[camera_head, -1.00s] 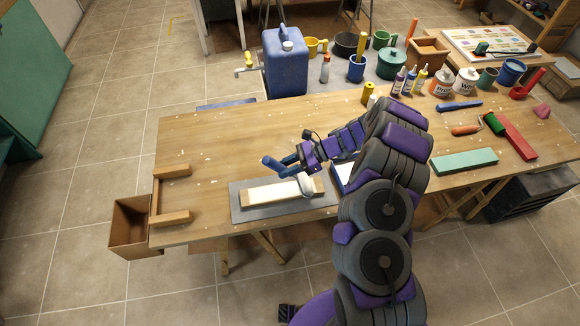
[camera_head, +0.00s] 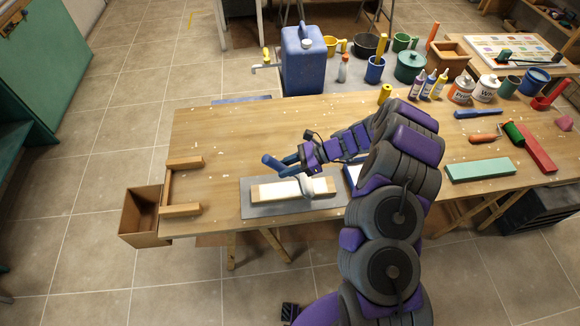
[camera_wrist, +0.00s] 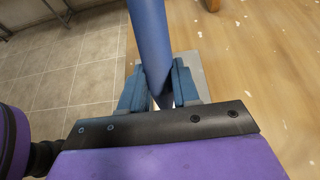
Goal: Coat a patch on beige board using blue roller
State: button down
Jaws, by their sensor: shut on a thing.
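The beige board (camera_head: 264,191) lies flat on a grey mat (camera_head: 249,209) near the table's front edge, with a white patch (camera_head: 288,189) over its middle. My gripper (camera_head: 288,160) is shut on the blue handle of the roller (camera_head: 270,161), just above the board. The roller's pale head (camera_head: 307,186) is at the right part of the white patch; I cannot tell if it touches. In the wrist view the blue handle (camera_wrist: 148,35) stands between my two fingers, and the roller head is hidden there.
A blue-edged tray (camera_head: 352,173) sits right of the mat, partly hidden by my arm. A wooden bracket (camera_head: 181,210) and open box (camera_head: 141,215) are at the left end. A teal board (camera_head: 480,170) and green roller (camera_head: 514,133) lie at right. The table's left middle is clear.

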jog(key=shift+s+a, duration=0.15)
jog(key=shift+a, duration=0.45)
jog(key=shift+s+a, duration=0.15)
jog(key=shift+a, duration=0.4)
jog(key=s+a+b, duration=0.3)
jog(key=a, duration=1.1)
jog(key=shift+s+a, duration=0.2)
jog(key=shift+a, duration=0.15)
dwell(1.6)
notch_tip(320, 180, up, 7)
jog(key=p, duration=0.3)
jog(key=shift+p, duration=0.3)
jog(key=shift+d, duration=0.1)
dwell(1.1)
